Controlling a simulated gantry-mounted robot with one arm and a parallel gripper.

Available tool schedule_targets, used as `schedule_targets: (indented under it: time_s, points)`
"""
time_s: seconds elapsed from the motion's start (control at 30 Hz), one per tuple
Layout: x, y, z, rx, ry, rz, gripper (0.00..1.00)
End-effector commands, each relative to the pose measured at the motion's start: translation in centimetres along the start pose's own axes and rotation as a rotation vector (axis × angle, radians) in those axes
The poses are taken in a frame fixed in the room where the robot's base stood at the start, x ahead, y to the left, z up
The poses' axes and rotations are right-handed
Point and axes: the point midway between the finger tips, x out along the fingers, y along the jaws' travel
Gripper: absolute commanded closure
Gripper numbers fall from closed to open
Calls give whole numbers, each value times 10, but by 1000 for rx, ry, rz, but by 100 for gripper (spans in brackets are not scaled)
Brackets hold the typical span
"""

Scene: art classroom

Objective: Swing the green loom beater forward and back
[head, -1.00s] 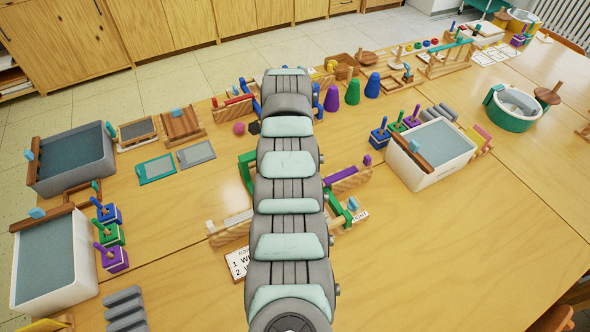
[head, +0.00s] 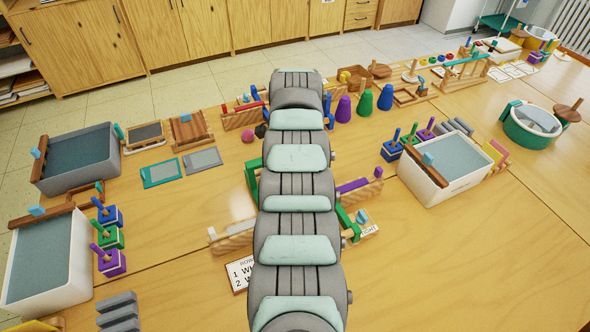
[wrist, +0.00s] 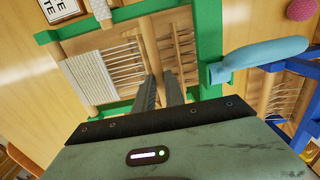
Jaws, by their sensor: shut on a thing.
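The green loom (head: 347,224) stands on the table in the head view, mostly hidden behind my arm. The wrist view shows its green frame (wrist: 211,40) from above, with white woven cloth (wrist: 88,79) at the left and pale threads beside it. My gripper (wrist: 160,82) reaches down into the loom's middle. Its two fingers are close together, shut on the wooden beater bar (wrist: 150,45) that crosses the threads. The exact contact at the fingertips is hard to make out. My arm hides the gripper in the head view.
A blue loom (wrist: 302,136) and a light blue rounded bar (wrist: 258,58) are close to the green loom's right in the wrist view. A printed card (head: 239,273) lies near its front. A white tub (head: 447,170) stands to the right. The front right table is clear.

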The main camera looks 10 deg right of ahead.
Motion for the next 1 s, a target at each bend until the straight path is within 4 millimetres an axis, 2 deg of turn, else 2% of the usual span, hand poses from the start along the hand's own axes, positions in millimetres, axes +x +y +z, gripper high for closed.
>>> schedule_targets:
  time_s: [0.07, 0.1, 0.33, 0.6, 0.73, 0.87, 1.0]
  points:
    - [-1, -1, 1, -1, 0, -3, 100]
    - [-1, -1, 1, -1, 0, -3, 83]
    - [-1, -1, 0, -1, 0, -2, 64]
    - [-1, 0, 0, 0, 0, -1, 64]
    - [-7, -1, 0, -1, 1, -3, 64]
    - [-23, -1, 0, 0, 1, -3, 64]
    - [-51, -1, 0, -1, 1, -2, 64]
